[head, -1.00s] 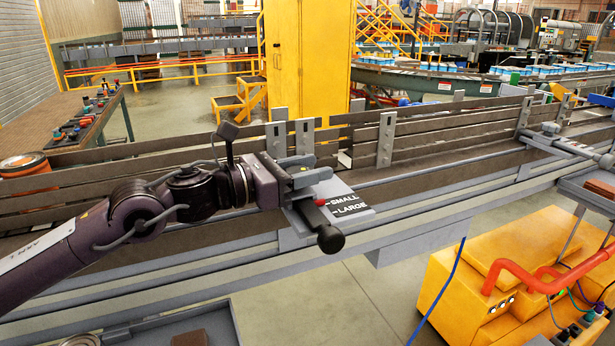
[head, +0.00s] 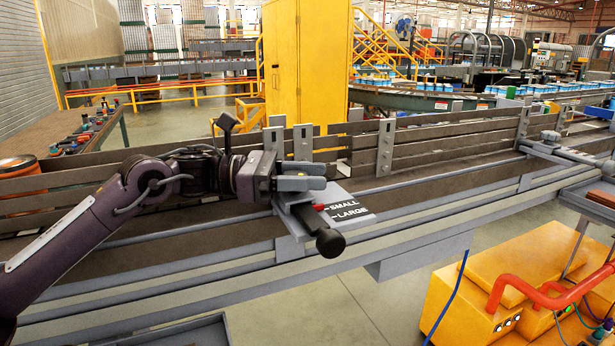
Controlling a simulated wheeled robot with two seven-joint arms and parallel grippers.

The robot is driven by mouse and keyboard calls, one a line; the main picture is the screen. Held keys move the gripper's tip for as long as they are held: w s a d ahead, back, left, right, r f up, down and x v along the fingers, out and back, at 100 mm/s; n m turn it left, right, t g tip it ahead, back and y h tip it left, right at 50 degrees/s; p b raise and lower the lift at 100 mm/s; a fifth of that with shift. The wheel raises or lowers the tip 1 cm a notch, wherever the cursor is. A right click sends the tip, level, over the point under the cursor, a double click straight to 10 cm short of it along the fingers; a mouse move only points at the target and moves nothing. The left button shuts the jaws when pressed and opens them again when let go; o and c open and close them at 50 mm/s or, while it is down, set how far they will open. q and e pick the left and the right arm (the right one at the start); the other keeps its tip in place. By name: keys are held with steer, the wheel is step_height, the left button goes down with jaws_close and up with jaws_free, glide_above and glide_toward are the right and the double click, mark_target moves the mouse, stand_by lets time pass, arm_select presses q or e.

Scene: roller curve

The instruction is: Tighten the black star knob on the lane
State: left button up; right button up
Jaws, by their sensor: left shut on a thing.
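My left gripper (head: 312,176) reaches in from the left over the lane. Its grey fingers are shut over the inner end of the plate marked SMALL and LARGE (head: 350,208). The black star knob is not clearly visible; the fingers hide the spot where they grip. A lever with a rounded black handle (head: 330,242) sticks out towards me from under the fingers, apart from them. A red pointer (head: 318,207) on it sits beside the SMALL line. My right gripper is not in view.
The lane's dark side rails (head: 440,147) and upright slotted brackets (head: 385,148) stand just behind the gripper. A second grey clamp (head: 560,147) is on the lane at the right. A yellow machine (head: 520,275) with a red pipe stands front right. Floor shows in front.

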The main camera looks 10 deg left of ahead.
mark_target(307, 174)
arm_select(q)
steer(key=shift+r, duration=0.25)
steer(key=o, duration=0.7)
steer(key=shift+o, duration=1.4)
steer(key=shift+f, duration=0.1)
step_height(307, 174, up, 20)
